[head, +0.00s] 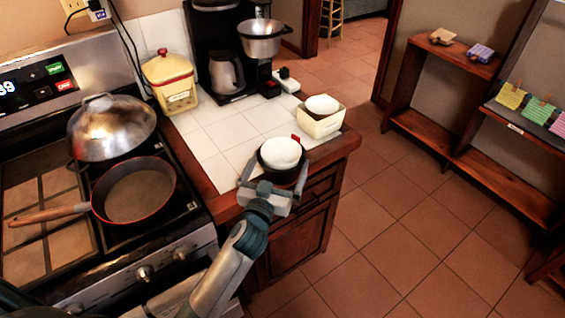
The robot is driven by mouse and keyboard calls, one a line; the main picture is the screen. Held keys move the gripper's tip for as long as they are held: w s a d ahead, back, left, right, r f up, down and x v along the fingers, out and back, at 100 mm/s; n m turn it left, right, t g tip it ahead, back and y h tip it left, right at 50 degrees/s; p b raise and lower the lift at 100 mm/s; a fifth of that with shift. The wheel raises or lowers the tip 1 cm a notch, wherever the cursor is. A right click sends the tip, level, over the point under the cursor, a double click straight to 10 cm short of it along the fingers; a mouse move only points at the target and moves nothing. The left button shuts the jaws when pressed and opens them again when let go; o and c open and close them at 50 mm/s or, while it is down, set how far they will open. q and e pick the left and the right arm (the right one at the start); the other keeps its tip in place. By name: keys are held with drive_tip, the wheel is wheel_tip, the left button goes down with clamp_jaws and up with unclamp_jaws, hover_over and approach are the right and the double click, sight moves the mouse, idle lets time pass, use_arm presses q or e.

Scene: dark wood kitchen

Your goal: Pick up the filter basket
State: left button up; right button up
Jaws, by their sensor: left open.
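The filter basket (283,176) looks like a round black holder with a white paper filter (280,152) in it and a small red tab at its back. It stands on the white tiled counter near the front edge. My left gripper (275,174) reaches it from the front, open, with one finger on each side of the basket. I cannot tell whether the fingers touch it. The gripper body hides the basket's lower front. My right gripper is not in view.
A cream box (321,122) with a white round item and a yellow canister (170,80) are on the counter. The stove holds a pan (140,195) and a domed lid (112,130).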

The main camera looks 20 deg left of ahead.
use_arm(q)
drive_tip(key=shift+w, duration=1.25)
drive_tip(key=c, duration=0.8)
